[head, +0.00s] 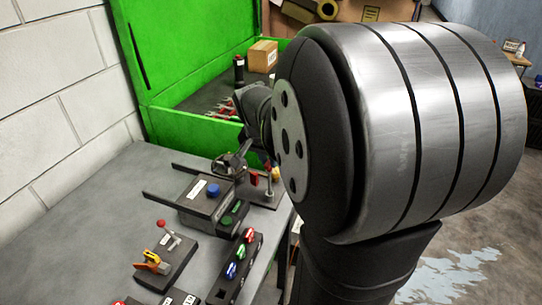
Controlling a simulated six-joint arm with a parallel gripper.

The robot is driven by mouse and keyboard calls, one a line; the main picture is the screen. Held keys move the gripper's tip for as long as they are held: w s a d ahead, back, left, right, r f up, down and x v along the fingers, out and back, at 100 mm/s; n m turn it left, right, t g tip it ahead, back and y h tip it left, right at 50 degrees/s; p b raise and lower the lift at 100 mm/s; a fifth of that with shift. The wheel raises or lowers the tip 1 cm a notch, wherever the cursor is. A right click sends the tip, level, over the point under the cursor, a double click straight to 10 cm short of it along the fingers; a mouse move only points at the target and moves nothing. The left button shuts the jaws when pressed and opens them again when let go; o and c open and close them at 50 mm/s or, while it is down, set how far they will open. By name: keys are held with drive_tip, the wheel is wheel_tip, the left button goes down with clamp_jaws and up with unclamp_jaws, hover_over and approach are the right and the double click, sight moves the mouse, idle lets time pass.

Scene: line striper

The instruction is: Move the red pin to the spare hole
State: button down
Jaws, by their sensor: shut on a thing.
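My gripper (232,166) is small and dark in the head view. It is above the back of the grey box with a blue button (213,189), near a dark plate (264,198). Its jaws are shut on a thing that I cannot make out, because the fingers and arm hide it. A small red upright piece (254,179) shows just right of the fingers, by the plate. It may be the red pin, but I cannot tell whether the jaws touch it. A silver post (269,185) stands on the plate. I cannot make out the spare hole.
A black rack (240,262) holds red, green and blue pieces in front. A lever with a red knob (161,223) and an orange toggle (152,261) stand left. The grey bench (90,215) is clear farther left. An open green case (190,130) stands behind.

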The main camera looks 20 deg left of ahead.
drive_tip(key=shift+f, duration=1.1)
drive_tip(key=c, duration=1)
unclamp_jaws()
drive_tip(key=shift+r, duration=0.1)
drive_tip(key=shift+v, duration=3.4)
drive_tip(key=shift+x, duration=3.5)
